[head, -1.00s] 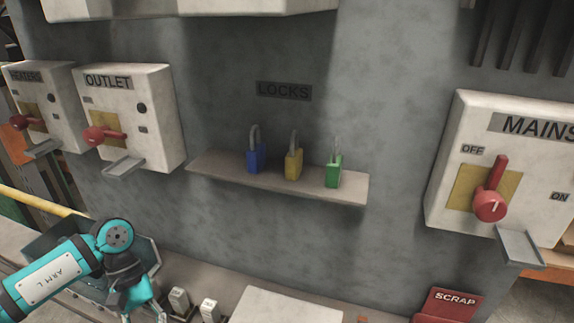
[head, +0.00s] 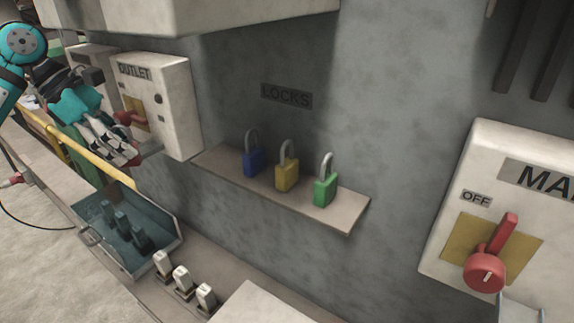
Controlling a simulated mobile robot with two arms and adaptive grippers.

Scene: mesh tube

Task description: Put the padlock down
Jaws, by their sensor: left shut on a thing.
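My left gripper (head: 126,154) is in front of the OUTLET box (head: 172,105), at the left of the head view. It is shut on a small red thing at its fingertips, which I take as the red padlock (head: 134,161). The fingers hide most of it, and its shackle cannot be made out. On the LOCKS shelf (head: 340,217) stand a blue padlock (head: 253,162), a yellow padlock (head: 287,177) and a green padlock (head: 325,190), all upright. The gripper is to the left of the shelf and apart from it. My right gripper is not in view.
The OUTLET box has a red handle (head: 127,118). Below are an open blue-grey bin (head: 160,262) with dark pieces inside and several pale blocks (head: 182,279) on the ledge. The MAINS box (head: 455,210) with a red handle (head: 488,268) is at right. The shelf's right end is bare.

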